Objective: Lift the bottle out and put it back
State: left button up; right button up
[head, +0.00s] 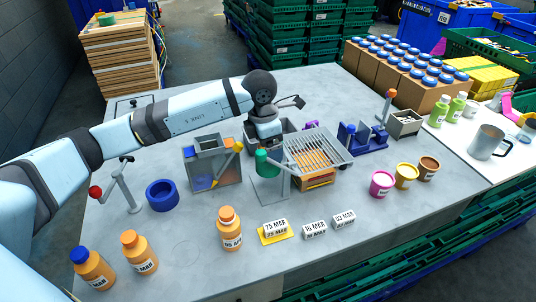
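My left arm reaches in from the left and bends down at the wrist. My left gripper (268,134) points down at a grey bin (289,126); its fingers are hidden, so I cannot tell whether they hold anything. My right gripper is not in view. An orange bottle with an orange cap (230,231) stands at the front middle of the table. Another orange bottle (139,254) and a blue-capped orange bottle (93,270) stand at the front left. Green bottles (439,111) stand at the right. Which bottle the task means is unclear.
A wire rack (318,147), a green cylinder (262,162) at a grey stand and a divided box (212,165) crowd the table's middle. A blue ring (161,195), date blocks (275,229) and small tubs (382,184) lie around. The front right of the table is clear.

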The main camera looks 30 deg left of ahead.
pick_arm(q)
jog(key=c, duration=1.1)
jog(key=shift+c, duration=0.2)
jog(key=shift+r, duration=0.15)
